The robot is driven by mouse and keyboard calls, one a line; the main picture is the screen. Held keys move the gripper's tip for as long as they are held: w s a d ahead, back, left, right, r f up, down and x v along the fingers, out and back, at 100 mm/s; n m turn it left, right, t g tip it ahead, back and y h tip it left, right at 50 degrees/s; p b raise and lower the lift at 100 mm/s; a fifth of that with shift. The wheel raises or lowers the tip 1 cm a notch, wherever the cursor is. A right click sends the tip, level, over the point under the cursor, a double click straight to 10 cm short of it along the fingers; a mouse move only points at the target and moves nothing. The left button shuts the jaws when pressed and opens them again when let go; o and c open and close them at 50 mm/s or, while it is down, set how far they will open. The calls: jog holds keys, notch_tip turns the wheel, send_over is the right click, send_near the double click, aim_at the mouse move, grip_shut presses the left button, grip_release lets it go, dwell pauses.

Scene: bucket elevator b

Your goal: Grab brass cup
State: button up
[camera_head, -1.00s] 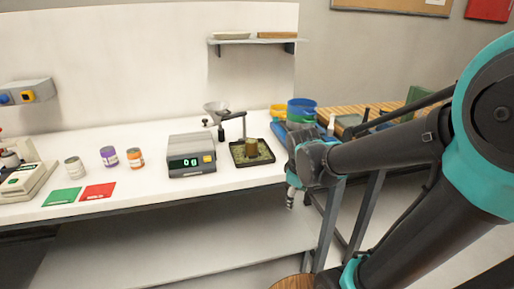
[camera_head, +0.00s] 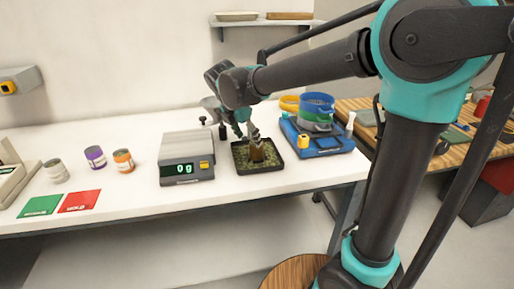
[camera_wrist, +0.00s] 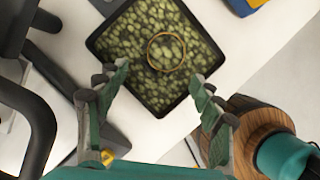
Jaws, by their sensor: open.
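The brass cup (camera_head: 257,155) stands in a black square tray (camera_head: 285,166) of green beans or pellets on the white bench. In the wrist view its round brass rim (camera_wrist: 167,67) shows from above, with green pieces inside it. My gripper (camera_wrist: 157,78) is open and empty. In that view its two green fingers point toward the tray, with the cup a little beyond the fingertips and between their lines. In the head view my gripper (camera_head: 248,138) is just above the cup and partly covers it.
A scale (camera_head: 187,159) reading 0 g stands left of the tray. A blue tray (camera_head: 320,142) with stacked coloured sieves (camera_head: 317,112) stands to its right. Purple (camera_head: 95,157) and orange (camera_head: 123,161) labelled cans and green and red cards lie further left.

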aim_at(256, 148)
jog(key=x, duration=0.4)
jog(key=d+x, duration=0.1)
jog(key=x, duration=0.1)
jog(key=shift+w+r, duration=0.2)
jog(key=shift+w, duration=0.15)
jog(key=shift+w+d+f, duration=0.1)
jog(key=shift+w+f, duration=0.05)
jog(key=shift+f, duration=0.4)
jog(key=shift+c, duration=0.5)
jog(key=c, duration=1.3)
jog(key=shift+r, duration=0.1)
jog(key=shift+c, duration=0.2)
